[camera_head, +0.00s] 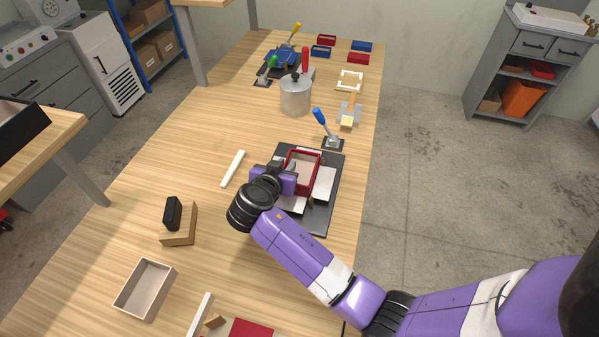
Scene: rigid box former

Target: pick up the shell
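The other, a plain beige open box (145,289), lies on the table at the lower left. I cannot tell from the picture alone which one the task names. My gripper (289,181) is at the left near side of the red-walled shell, pointing toward it. My wrist and gripper body cover part of the plate. The fingertips are too small and hidden to tell whether they touch the shell.
A blue-handled clamp (332,143) stands just behind the plate. A metal pot (295,96) and small red and blue trays (358,58) are farther back. A white bar (232,169) and a wooden corner block (180,230) lie left. The table's right edge is close to the plate.

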